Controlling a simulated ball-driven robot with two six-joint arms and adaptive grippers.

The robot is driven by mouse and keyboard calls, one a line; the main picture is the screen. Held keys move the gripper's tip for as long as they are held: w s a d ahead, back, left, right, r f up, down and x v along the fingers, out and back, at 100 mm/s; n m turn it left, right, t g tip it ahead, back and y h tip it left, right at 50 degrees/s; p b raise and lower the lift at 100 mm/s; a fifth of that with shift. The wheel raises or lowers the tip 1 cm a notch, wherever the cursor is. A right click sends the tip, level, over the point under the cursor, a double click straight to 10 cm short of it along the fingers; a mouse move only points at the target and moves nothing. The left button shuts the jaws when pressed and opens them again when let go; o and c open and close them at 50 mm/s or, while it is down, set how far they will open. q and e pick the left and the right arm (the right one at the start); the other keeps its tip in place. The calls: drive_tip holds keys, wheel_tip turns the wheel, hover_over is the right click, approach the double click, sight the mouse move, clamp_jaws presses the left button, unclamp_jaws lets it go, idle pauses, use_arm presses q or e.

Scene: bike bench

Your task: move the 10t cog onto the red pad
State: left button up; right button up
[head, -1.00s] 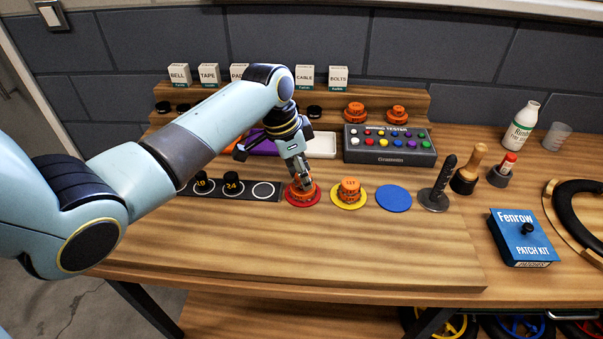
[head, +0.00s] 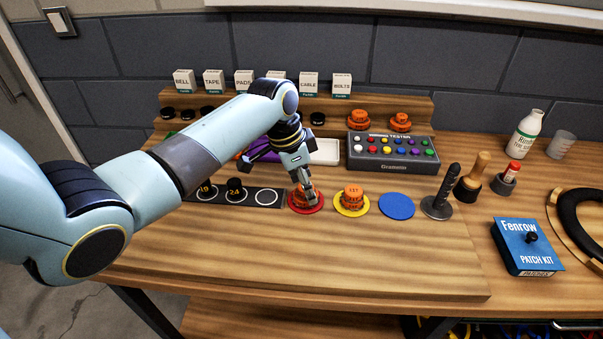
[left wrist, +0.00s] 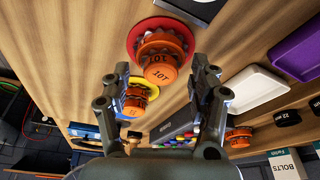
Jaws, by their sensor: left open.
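The orange 10T cog (left wrist: 160,73) is the top piece of an orange cog stack on the red pad (left wrist: 134,42) in the left wrist view. In the head view the red pad (head: 306,209) is in front of my left gripper, and the cogs (head: 299,194) on it are partly hidden by the fingers. My left gripper (head: 309,198) is open at the stack. In the left wrist view its fingers (left wrist: 158,70) are apart, one to each side of the 10T cog; I cannot tell whether they touch it. My right gripper is not in view.
A yellow pad (head: 352,212) with more stacked orange cogs (head: 353,196) stands close on the right. The blue pad (head: 397,206) is empty. A dark strip (head: 220,194) with black cogs is on the left. A grey tester (head: 391,151) is behind. The front bench is clear.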

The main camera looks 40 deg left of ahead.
use_arm(q)
drive_tip(key=v, duration=1.2)
